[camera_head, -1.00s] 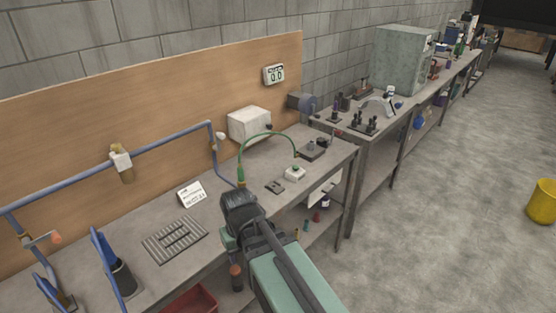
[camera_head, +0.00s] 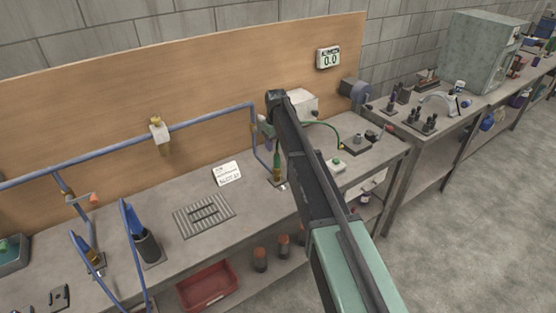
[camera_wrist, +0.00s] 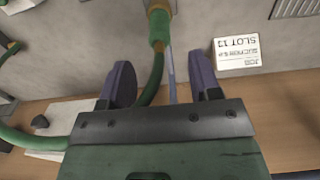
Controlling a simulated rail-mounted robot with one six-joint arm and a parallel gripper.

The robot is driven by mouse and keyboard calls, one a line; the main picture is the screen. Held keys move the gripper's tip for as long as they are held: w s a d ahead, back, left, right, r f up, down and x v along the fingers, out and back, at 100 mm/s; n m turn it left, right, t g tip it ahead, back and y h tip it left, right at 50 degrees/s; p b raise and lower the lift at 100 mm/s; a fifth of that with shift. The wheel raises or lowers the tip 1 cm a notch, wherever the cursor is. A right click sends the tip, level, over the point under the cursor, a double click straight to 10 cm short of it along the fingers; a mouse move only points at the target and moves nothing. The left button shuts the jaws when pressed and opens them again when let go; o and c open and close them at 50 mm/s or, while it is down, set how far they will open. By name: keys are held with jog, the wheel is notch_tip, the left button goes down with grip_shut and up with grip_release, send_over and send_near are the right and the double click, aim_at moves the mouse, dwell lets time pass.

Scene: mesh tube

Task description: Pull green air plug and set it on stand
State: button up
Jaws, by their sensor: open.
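The green air plug (camera_head: 277,162) stands upright at the lower end of the blue pipe on the bench; its brass lower end shows beneath the green sleeve. In the wrist view the green plug (camera_wrist: 159,28) is ahead of my gripper (camera_wrist: 162,78). The two dark fingers are apart, with the green hose (camera_wrist: 153,78) passing between or behind them; I cannot tell which. Nothing is visibly gripped. In the head view my arm hides part of the hose and the fingers. I cannot tell which fixture is the stand.
A slotted grey plate (camera_head: 204,215), a label card (camera_head: 227,173) and blue hose ends in holders (camera_head: 145,240) are on the bench to the left. A red tray (camera_head: 207,286) is below.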

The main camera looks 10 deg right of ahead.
aim_at(279, 169)
jog(key=shift+s, duration=0.1)
notch_tip(279, 169, down, 8)
jog(key=b, duration=0.8)
jog(key=shift+r, duration=0.1)
jog(key=shift+s+f+b, duration=0.25)
jog(key=shift+b, duration=0.15)
jog(key=shift+s+f+b, duration=0.1)
jog(key=shift+s+b, duration=0.3)
jog(key=shift+s, duration=0.1)
jog(key=shift+s+d, duration=0.1)
jog(key=shift+s, duration=0.1)
jog(key=shift+d, duration=0.1)
jog(key=shift+c, duration=0.3)
jog(key=shift+w+d, duration=0.1)
jog(key=shift+w, duration=0.05)
grip_shut()
jog(key=shift+r, duration=0.2)
